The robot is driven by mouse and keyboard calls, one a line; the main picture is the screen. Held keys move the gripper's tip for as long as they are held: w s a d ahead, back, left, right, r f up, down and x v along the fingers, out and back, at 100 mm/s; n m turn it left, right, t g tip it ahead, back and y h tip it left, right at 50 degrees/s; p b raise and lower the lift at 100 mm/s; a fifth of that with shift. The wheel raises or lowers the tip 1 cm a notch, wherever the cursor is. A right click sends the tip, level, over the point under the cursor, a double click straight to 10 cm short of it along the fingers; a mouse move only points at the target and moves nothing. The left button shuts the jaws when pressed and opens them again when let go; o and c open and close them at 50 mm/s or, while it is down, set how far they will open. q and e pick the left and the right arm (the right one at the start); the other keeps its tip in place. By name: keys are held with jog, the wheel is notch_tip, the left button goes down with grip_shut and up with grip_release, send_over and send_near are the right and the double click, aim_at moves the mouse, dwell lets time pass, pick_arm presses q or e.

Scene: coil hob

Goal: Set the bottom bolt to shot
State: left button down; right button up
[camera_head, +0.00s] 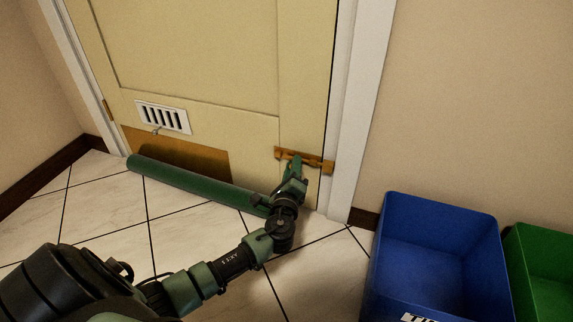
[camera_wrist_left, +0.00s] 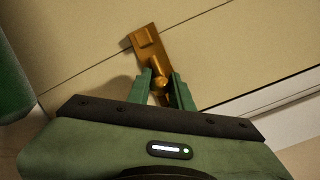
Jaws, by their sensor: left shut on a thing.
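The bottom bolt (camera_head: 312,161) is a brass-coloured bar fixed low on the right side of the cream door (camera_head: 210,60), beside the white frame. In the head view it reaches from the door's edge area to the frame. My left gripper (camera_head: 296,162) is at the bolt, shut on its knob. In the left wrist view the green fingers of my left gripper (camera_wrist_left: 160,88) stand on both sides of the round knob of the bolt (camera_wrist_left: 147,48). Part of the bolt is hidden behind the fingers. My right gripper is not in view.
A green draught roll (camera_head: 190,182) lies on the tiled floor along the door's foot. A white vent (camera_head: 163,117) and a brown kick plate (camera_head: 190,157) are on the door. A blue bin (camera_head: 440,220) and a green bin (camera_head: 545,260) stand at the right.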

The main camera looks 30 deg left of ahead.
pick_arm(q)
jog(key=shift+w+d+f, duration=0.1)
jog(key=shift+w+d, duration=0.05)
jog(key=shift+d, duration=0.75)
jog(key=c, duration=1.3)
grip_release()
jog(key=shift+d, duration=0.1)
jog(key=shift+o, duration=0.2)
jog(key=p+v, duration=0.3)
jog(key=v, duration=0.4)
jog(key=shift+s+p, duration=0.3)
jog(key=shift+p, duration=0.05)
jog(key=shift+d, duration=0.2)
